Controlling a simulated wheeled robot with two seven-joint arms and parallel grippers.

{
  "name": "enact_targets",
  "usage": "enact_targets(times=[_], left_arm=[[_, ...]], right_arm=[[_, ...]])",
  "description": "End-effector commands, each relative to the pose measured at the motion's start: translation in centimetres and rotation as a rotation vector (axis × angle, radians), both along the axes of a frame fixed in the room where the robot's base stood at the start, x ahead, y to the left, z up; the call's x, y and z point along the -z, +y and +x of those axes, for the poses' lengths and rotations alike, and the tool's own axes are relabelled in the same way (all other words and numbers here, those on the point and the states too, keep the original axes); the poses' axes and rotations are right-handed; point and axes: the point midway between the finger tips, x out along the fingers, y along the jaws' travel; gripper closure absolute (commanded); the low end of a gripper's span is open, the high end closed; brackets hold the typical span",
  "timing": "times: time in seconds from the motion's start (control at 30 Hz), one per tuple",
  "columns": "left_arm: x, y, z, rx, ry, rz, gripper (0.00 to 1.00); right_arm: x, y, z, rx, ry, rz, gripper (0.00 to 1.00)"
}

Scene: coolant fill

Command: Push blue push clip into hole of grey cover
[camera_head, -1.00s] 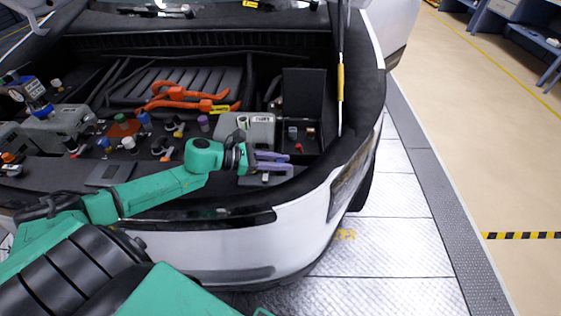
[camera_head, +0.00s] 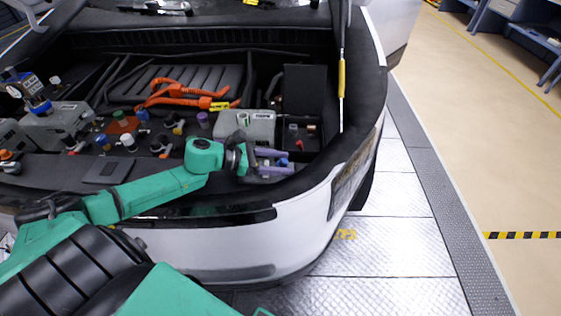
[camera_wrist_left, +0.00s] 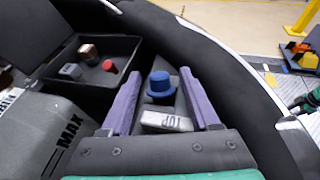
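The blue push clip (camera_wrist_left: 161,86) stands upright, its round cap up, on a dark grey piece in the left wrist view. A light block marked TOP (camera_wrist_left: 166,121) lies just in front of it. My left gripper (camera_head: 285,163) is open, its two purple fingers one on each side of the clip with gaps visible. The clip also shows as a small blue spot between the fingertips in the head view (camera_head: 284,161). The dark grey piece, likely the grey cover, is mostly hidden by my gripper; its hole cannot be seen.
A black open box (camera_wrist_left: 112,66) holds a red cap and small parts beside the left finger. A grey tank marked MAX (camera_wrist_left: 62,128) is close at left. The car's front rim (camera_head: 313,178) borders the right. Orange cables (camera_head: 180,92) lie farther back.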

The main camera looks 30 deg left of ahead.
Motion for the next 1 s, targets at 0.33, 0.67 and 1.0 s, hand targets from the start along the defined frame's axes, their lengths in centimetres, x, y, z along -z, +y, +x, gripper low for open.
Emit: enact_targets(times=[0.33,0.67,1.0], left_arm=[[-0.4,1.1,-0.9,-0.003,0.004,0.0,0.38],[-2.2,4.3,-3.7,-0.002,0.003,0.0,0.38],[-4.7,9.5,-8.1,-0.004,0.0,-0.001,0.38]], right_arm=[[-0.2,0.0,0.0,0.0,0.0,0.0,0.5],[-1.4,0.0,0.0,0.0,0.0,0.0,0.5],[-2.4,0.0,0.0,0.0,0.0,0.0,0.5]])
